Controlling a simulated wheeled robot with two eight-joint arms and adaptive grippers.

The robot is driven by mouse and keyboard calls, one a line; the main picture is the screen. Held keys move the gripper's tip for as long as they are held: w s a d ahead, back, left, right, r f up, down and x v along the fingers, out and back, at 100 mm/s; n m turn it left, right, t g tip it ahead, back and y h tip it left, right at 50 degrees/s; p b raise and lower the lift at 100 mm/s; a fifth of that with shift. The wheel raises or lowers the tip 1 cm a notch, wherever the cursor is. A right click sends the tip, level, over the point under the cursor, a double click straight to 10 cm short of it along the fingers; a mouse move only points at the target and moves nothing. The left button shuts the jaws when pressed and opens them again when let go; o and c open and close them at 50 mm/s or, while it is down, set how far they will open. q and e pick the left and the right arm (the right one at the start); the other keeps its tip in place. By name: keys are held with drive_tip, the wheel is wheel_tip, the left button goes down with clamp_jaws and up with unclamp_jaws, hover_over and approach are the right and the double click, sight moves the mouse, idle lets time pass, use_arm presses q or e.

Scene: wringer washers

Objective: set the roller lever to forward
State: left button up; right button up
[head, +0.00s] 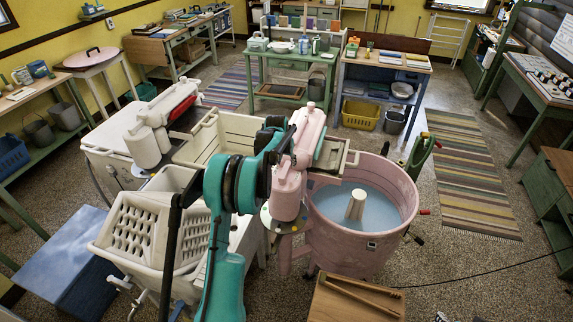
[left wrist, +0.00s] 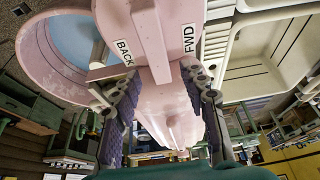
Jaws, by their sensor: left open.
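The pink wringer head (head: 290,180) stands beside the pink tub (head: 365,225), which holds water and a pale agitator. In the left wrist view the pink housing (left wrist: 175,100) carries a BACK label (left wrist: 123,52) on the left and a FWD label (left wrist: 189,38) on the right. My right gripper is not in view.
A white washer (head: 130,140) with its own rollers stands at left behind. A wooden stool (head: 355,300) with tongs stands in front. Floor at right is open, with a striped rug (head: 470,185).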

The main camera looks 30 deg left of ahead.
sight(287, 166)
use_arm(q)
drive_tip(key=shift+x, duration=1.75)
drive_tip(key=shift+r, duration=0.1)
clamp_jaws()
